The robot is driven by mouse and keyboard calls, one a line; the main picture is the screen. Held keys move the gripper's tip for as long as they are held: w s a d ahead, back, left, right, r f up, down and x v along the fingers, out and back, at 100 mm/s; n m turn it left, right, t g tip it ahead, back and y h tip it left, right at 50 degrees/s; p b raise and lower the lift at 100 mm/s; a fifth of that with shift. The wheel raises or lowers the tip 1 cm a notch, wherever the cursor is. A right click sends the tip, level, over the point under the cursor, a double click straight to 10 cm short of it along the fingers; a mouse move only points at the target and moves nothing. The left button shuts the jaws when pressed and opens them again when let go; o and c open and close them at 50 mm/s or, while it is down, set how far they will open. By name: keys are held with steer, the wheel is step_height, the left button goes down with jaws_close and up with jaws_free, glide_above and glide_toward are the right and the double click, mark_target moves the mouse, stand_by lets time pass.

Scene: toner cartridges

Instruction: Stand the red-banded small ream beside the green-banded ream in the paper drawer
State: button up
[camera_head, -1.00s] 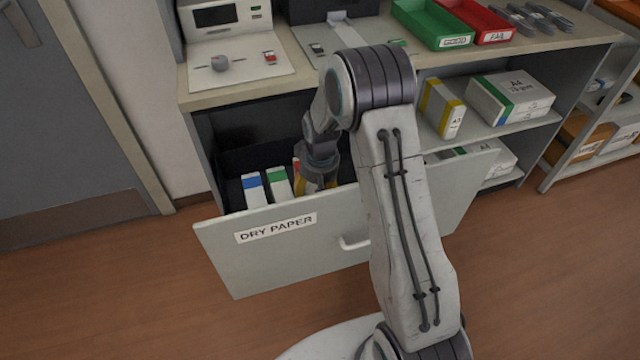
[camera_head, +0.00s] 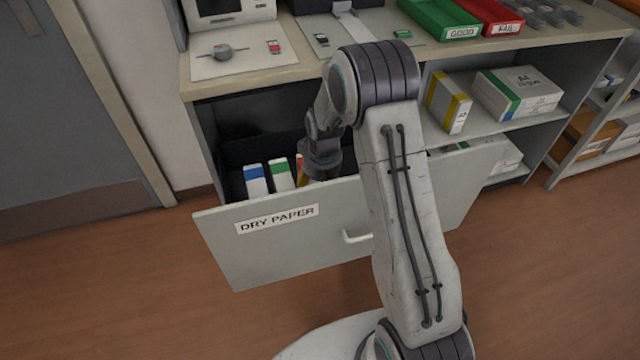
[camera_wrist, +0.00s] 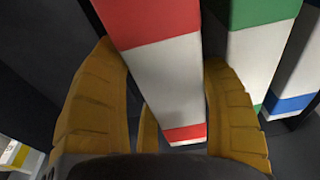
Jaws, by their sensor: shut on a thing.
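The red-banded small ream stands upright between the yellow fingers of my gripper (camera_wrist: 160,95) in the wrist view. My gripper is shut on this ream (camera_wrist: 172,72), which also shows as a thin sliver in the head view (camera_head: 299,162). The green-banded ream (camera_head: 281,175) stands upright in the paper drawer (camera_head: 285,250). In the wrist view the green-banded ream (camera_wrist: 258,55) is just right of the red one, with a narrow gap holding my right finger. In the head view my wrist is low behind the drawer front, which hides the fingertips and the red ream's foot.
A blue-banded ream (camera_head: 256,182) stands on the green one's far side. The drawer is pulled open, its front labelled DRY PAPER. A yellow-banded box (camera_head: 447,103) and an A4 box (camera_head: 518,92) sit on the shelf at right. The counter (camera_head: 300,72) overhangs the drawer's back.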

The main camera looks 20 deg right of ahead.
steer(key=shift+w+r, duration=0.1)
steer(key=o, duration=1.3)
steer(key=shift+r+p, duration=0.45)
steer(key=shift+p, duration=0.05)
steer(key=r, duration=0.4)
steer(key=s+r+p, duration=0.1)
steer(key=r, duration=0.3)
steer(key=s+r, duration=0.1)
steer(key=r, duration=0.3)
steer(key=shift+p, duration=0.4)
